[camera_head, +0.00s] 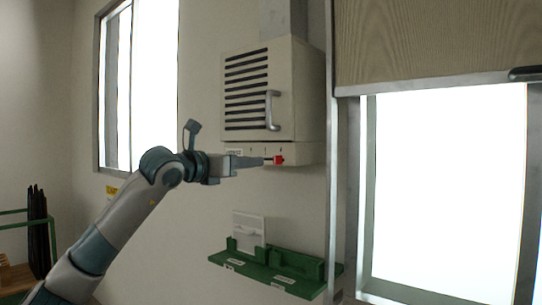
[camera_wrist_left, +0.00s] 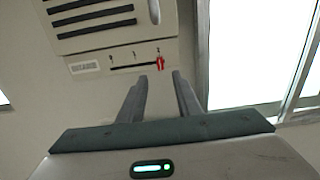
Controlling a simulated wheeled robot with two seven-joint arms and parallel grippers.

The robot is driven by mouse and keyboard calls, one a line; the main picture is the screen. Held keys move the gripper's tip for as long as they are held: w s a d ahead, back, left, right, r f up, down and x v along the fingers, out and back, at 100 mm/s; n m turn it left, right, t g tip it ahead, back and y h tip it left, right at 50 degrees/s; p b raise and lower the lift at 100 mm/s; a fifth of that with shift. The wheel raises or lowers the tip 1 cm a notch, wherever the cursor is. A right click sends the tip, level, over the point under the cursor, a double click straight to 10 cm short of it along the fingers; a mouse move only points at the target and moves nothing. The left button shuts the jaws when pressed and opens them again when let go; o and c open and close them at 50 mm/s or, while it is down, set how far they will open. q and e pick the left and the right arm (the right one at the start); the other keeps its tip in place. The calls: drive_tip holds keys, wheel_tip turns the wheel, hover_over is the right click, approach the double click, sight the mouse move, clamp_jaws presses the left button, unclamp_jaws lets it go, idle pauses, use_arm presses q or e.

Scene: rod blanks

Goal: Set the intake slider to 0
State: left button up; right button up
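The intake slider is a red knob (camera_head: 279,160) on the lower front strip of a cream vent box (camera_head: 303,90). In the left wrist view the knob (camera_wrist_left: 160,63) sits at the right end of a dark horizontal slot (camera_wrist_left: 130,68). Small marks stand above the slot at its left, middle and right, too small to read. My left gripper (camera_head: 262,161) reaches in from the left, close to the knob. In the wrist view its two fingers (camera_wrist_left: 160,76) are apart, with the knob just beyond the gap between their tips. I cannot tell whether they touch it. My right gripper is out of view.
The vent box has a louvred door with a metal handle (camera_head: 271,110) above the slider. A label (camera_wrist_left: 85,68) sits left of the slot. A green wall tray (camera_head: 262,268) is below. A metal-framed opening (camera_head: 445,190) is to the right, a window to the left.

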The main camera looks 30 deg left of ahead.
sight(275, 159)
use_arm(q)
drive_tip(key=w+p, duration=0.1)
drive_tip(key=w, duration=0.2)
drive_tip(key=w+p, duration=0.1)
drive_tip(key=w, duration=0.2)
drive_tip(key=w+p, duration=0.2)
drive_tip(key=shift+w+d+r, duration=0.15)
drive_tip(key=shift+w+d, duration=0.2)
drive_tip(key=shift+w, duration=0.05)
drive_tip(key=shift+w+f, duration=0.2)
drive_tip(key=shift+w, duration=0.55)
clamp_jaws()
